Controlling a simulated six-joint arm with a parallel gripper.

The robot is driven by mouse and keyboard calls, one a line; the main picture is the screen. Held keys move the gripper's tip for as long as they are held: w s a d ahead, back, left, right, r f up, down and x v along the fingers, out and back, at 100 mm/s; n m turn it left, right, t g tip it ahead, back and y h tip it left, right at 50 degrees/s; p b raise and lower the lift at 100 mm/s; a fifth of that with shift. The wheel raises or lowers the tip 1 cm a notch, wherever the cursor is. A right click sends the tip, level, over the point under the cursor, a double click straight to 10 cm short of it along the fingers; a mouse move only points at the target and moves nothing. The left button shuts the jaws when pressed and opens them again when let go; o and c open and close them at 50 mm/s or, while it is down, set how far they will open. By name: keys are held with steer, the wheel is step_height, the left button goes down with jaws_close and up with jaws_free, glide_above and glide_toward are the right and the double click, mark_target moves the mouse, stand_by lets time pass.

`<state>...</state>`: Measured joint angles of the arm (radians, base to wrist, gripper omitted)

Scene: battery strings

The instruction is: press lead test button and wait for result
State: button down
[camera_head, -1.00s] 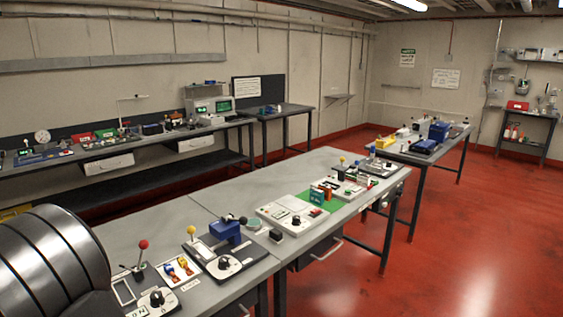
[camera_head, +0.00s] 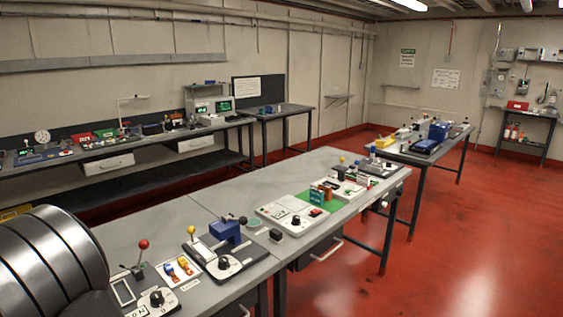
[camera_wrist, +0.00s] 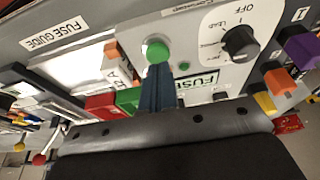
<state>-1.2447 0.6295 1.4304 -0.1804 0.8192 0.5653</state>
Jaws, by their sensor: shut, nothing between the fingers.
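In the wrist view, a round green button (camera_wrist: 157,50) stands up from a light panel (camera_wrist: 205,72). My gripper (camera_wrist: 157,68) is shut and empty, its dark blue fingers pointing at the button. The fingertips are at the button's near edge; I cannot tell whether they touch it or whether it is pushed in. No label reading "lead test" can be made out on it. A small green dot (camera_wrist: 184,66), maybe a lamp, sits to its right. A black knob (camera_wrist: 240,43) with an "OFF" mark is on the same panel. My gripper does not show in the head view.
Coloured blocks flank the fingers: a red one (camera_wrist: 104,106), a green one (camera_wrist: 129,98) and an orange one (camera_wrist: 279,80). A "FUSE GUIDE" label (camera_wrist: 53,33) is at upper left. In the head view, benches carry many devices, and the red floor (camera_head: 460,230) is clear at right.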

steer(key=shift+f, duration=0.85)
steer(key=shift+r, duration=3.05)
steer(key=shift+f, duration=0.1)
steer(key=shift+f, duration=2.4)
